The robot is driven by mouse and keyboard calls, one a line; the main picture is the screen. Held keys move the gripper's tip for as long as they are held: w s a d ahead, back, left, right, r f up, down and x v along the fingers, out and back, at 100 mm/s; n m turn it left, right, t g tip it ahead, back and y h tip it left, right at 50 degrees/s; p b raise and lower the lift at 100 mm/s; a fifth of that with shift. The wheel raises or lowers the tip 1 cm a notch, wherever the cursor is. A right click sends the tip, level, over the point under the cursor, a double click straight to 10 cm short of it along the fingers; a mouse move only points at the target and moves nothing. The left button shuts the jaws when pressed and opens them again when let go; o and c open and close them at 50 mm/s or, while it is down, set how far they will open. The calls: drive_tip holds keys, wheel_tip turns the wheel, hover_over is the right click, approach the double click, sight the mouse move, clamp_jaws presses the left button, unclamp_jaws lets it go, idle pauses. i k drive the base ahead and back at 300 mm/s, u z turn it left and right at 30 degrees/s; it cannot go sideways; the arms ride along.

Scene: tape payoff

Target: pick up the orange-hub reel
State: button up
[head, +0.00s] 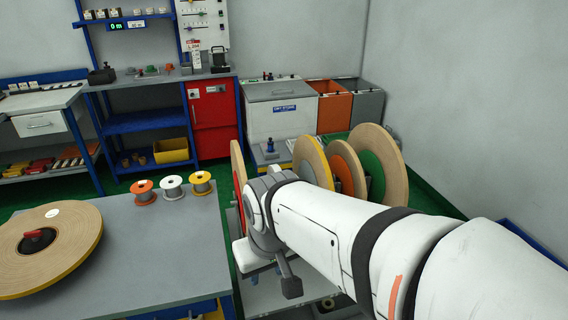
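A small orange spool (144,190) stands on the grey table.
The grey table (150,255) holds a large flat yellow-edged reel (45,240), a white spool (172,186) and a yellow spool (200,182). Another reel (238,165) stands left of my wrist. Bins (283,112) and a red cabinet (212,115) line the back wall.

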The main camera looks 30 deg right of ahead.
sight(343, 160)
drive_tip(key=k, duration=1.2)
drive_tip(key=z, duration=0.75)
drive_tip(key=i, duration=1.65)
drive_tip(key=z, duration=0.05)
